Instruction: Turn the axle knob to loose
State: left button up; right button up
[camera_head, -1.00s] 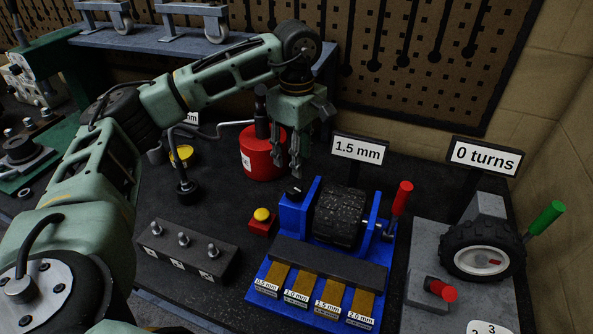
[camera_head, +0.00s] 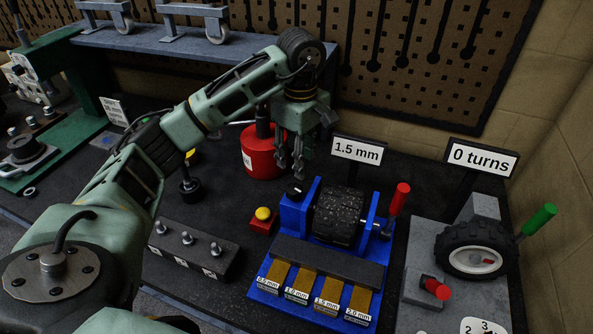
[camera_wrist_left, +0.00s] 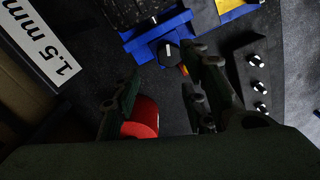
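The axle knob is most likely the small black knob (camera_head: 294,191) with a white mark, on the left end of the blue fixture (camera_head: 295,215). It also shows in the left wrist view (camera_wrist_left: 168,51), ahead of the fingertips. My left gripper (camera_head: 290,168) hangs fingers down just above and behind the knob, apart from it. In the left wrist view its fingers (camera_wrist_left: 163,80) are spread with nothing between them. The fixture carries a black ribbed drum (camera_head: 339,214). My right gripper is not in view.
A red can (camera_head: 263,157) stands close behind my left gripper. A red-handled lever (camera_head: 399,198) is on the fixture's right. A yellow button (camera_head: 263,213) and a black block with bolts (camera_head: 190,248) lie left. Signs read "1.5 mm" (camera_head: 357,150) and "0 turns" (camera_head: 483,157).

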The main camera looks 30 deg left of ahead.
aim_at(296, 186)
pick_arm(q)
jog(key=shift+s+a+f, duration=0.25)
jog(key=shift+f, duration=0.7)
notch_tip(296, 186, down, 6)
jog(key=p, duration=0.2)
jog(key=shift+f+p, duration=0.2)
jog(key=shift+p, duration=0.1)
jog(key=shift+f, duration=0.35)
jog(key=shift+c, duration=0.6)
